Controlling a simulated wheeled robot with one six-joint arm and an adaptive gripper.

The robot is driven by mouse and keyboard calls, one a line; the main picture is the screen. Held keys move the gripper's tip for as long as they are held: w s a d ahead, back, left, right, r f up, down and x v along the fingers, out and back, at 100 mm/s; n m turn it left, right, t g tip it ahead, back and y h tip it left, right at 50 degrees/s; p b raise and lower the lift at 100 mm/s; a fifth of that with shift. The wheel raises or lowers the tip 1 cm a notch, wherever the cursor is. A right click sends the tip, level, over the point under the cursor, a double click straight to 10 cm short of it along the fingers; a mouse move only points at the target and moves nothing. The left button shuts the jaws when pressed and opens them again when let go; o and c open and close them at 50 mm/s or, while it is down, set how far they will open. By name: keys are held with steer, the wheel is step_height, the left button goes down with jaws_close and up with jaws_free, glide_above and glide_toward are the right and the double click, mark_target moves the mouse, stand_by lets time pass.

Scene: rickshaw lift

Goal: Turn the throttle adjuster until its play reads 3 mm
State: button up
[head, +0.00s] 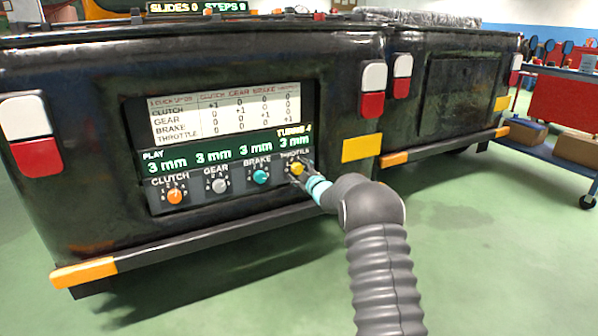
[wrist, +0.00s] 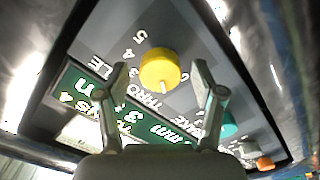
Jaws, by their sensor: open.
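The throttle adjuster is a yellow knob (head: 297,168) at the right end of the panel on the rickshaw's rear. It also shows in the wrist view (wrist: 160,70), with a white pointer mark. My gripper (head: 304,175) is at this knob; in the wrist view its fingers (wrist: 160,82) stand apart on either side of the knob, with gaps to it. The play display (head: 292,142) above the throttle reads 3 mm. Clutch, gear and brake also read 3 mm. The display shows TURNS 4.
The orange clutch knob (head: 174,196), grey gear knob (head: 221,185) and teal brake knob (head: 261,176) sit left of the throttle. A printed table (head: 225,115) is above. The bumper (head: 220,232) juts out below. A blue trolley (head: 560,150) stands at right.

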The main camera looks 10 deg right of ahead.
steer(key=v, duration=1.2)
